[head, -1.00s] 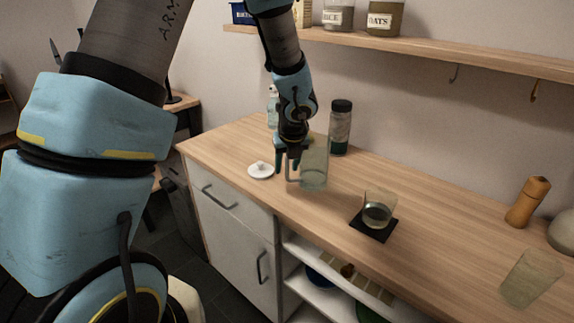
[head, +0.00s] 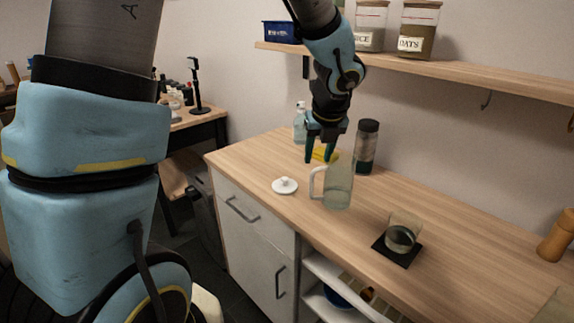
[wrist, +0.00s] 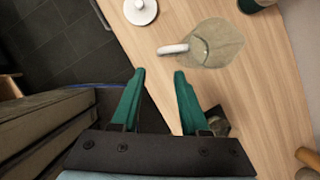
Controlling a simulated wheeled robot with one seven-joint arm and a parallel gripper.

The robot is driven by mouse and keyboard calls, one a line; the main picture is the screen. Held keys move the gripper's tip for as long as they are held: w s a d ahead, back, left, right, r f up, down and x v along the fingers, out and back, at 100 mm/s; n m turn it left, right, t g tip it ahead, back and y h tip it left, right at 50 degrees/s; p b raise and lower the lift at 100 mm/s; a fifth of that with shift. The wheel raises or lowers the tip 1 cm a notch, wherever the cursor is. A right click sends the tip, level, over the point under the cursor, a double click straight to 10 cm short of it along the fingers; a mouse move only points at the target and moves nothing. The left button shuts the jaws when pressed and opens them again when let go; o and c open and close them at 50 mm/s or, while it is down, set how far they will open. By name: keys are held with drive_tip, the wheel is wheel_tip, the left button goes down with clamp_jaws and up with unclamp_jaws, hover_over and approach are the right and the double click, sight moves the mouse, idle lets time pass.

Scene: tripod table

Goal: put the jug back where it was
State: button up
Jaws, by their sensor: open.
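The clear glass jug (head: 338,187) stands upright on the wooden counter, its handle toward the left. In the wrist view the jug (wrist: 218,46) lies beyond my fingertips, slightly right, with its handle pointing left. My gripper (head: 319,158) is open and empty, above and behind the jug's handle in the head view. In the wrist view the gap between the teal fingers (wrist: 160,74) is empty, and the fingers look apart from the handle. A round white lid (head: 285,186) with a knob lies on the counter left of the jug.
A tumbler (head: 401,235) with liquid stands on a black coaster (head: 382,245) right of the jug. A dark-capped bottle (head: 367,147) and a spray bottle (head: 300,124) stand behind. A shelf (head: 470,76) with jars overhangs the back. Counter between coaster and wooden mill (head: 556,236) is clear.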

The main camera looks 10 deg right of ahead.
drive_tip(key=s+a+f+m+g, duration=0.1)
drive_tip(key=s+a+m, duration=0.1)
drive_tip(key=a+m, duration=1.2)
drive_tip(key=s+a+m+g, duration=0.2)
drive_tip(key=s+a+m, duration=0.1)
drive_tip(key=a+m, duration=1.2)
drive_tip(key=m, duration=0.7)
drive_tip(key=shift+f, duration=0.35)
